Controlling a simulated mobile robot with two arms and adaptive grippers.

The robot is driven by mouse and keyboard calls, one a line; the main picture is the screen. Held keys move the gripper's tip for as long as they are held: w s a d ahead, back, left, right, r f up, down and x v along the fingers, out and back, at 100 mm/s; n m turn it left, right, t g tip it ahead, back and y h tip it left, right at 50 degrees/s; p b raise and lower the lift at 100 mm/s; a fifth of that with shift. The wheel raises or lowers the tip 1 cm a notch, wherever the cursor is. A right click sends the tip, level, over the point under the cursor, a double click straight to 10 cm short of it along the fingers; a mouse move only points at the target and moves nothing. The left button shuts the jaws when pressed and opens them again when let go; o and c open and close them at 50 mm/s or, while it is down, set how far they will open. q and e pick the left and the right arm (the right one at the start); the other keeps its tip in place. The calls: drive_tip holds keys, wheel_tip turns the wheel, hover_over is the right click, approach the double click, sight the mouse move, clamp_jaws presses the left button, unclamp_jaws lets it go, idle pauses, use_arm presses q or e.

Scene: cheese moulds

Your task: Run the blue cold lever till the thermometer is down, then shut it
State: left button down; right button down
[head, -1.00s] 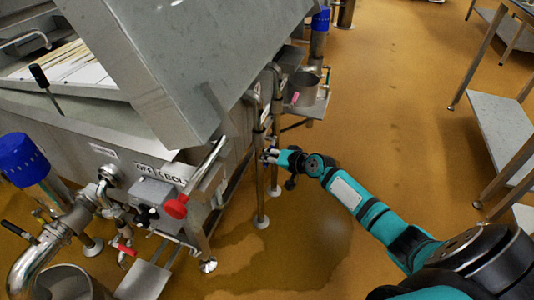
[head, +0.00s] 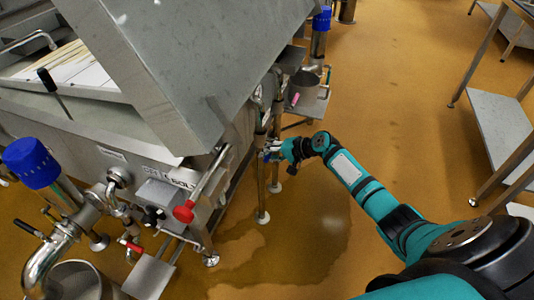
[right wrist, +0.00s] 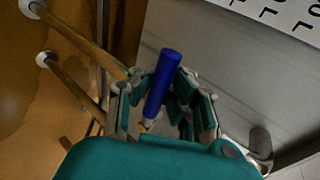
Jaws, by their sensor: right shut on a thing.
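The blue cold lever (right wrist: 163,82) shows in the right wrist view as a blue rod between the fingers of my right gripper (right wrist: 160,100). The fingers are shut on it. In the head view my right gripper (head: 271,150) is at the upright pipes beside the steel vat (head: 165,75), and it mostly hides the lever. I cannot make out a thermometer reading. A black-handled rod (head: 47,80) stands at the vat's edge; I cannot tell whether it is the thermometer. My left gripper is not in view.
A red knob (head: 184,213) and a blue-capped pipe (head: 32,162) are at the vat's near end. A steel table (head: 500,135) is at the right. The wet floor (head: 300,235) between is clear.

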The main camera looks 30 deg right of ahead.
drive_tip(key=shift+s+d+f, duration=0.2)
drive_tip(key=shift+d+f, duration=0.05)
drive_tip(key=shift+d, duration=0.05)
drive_tip(key=c, duration=1.4)
unclamp_jaws()
drive_tip(key=shift+s+d+r, duration=0.15)
drive_tip(key=shift+r, duration=0.1)
drive_tip(key=shift+o, duration=0.8)
drive_tip(key=shift+a+r, duration=0.1)
drive_tip(key=shift+a, duration=0.1)
drive_tip(key=v, duration=1.1)
drive_tip(key=shift+s+d, duration=0.25)
drive_tip(key=shift+s, duration=0.05)
drive_tip(key=shift+r, duration=0.15)
